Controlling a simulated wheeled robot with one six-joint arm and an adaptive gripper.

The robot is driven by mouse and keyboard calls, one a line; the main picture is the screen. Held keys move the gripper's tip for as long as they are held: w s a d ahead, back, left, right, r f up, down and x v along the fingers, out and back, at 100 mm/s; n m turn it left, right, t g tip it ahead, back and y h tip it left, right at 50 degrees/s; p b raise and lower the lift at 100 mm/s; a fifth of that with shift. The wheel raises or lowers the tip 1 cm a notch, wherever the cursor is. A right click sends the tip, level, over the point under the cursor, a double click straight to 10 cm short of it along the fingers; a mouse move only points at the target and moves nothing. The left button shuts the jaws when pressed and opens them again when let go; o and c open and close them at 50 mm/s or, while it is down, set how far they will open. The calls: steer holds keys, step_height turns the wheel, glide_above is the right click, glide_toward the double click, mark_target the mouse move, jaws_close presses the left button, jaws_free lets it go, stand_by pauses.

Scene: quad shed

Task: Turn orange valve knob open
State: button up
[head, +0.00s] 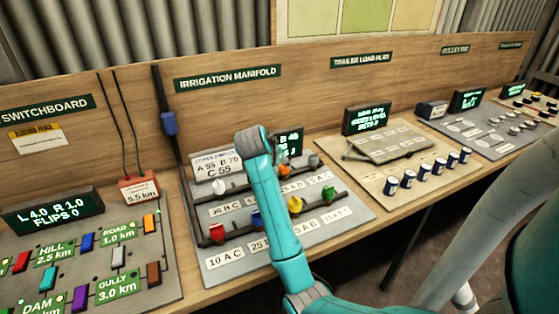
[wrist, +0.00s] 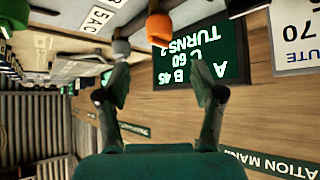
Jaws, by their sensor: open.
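The orange valve knob (head: 284,170) sits on the top pipe row of the irrigation manifold panel (head: 352,211), right of my arm. In the wrist view the orange knob (wrist: 160,28) is just beyond my gripper (wrist: 162,78), between the lines of its two spread fingers. The fingers are apart with nothing between them, and I see no contact with the knob. A green-lettered display (wrist: 203,55) reading "TURNS 2" is behind the right finger.
A white knob (head: 218,187) is left of my arm. Red (head: 217,233), yellow (head: 295,205) and green (head: 327,195) knobs line the lower pipe. The wooden backboard (head: 215,65) rises behind.

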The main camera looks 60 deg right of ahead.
mark_target(284, 167)
steer(key=x, duration=1)
steer(key=shift+d+f, duration=0.2)
steer(key=c, duration=1.1)
steer(key=shift+c, duration=0.2)
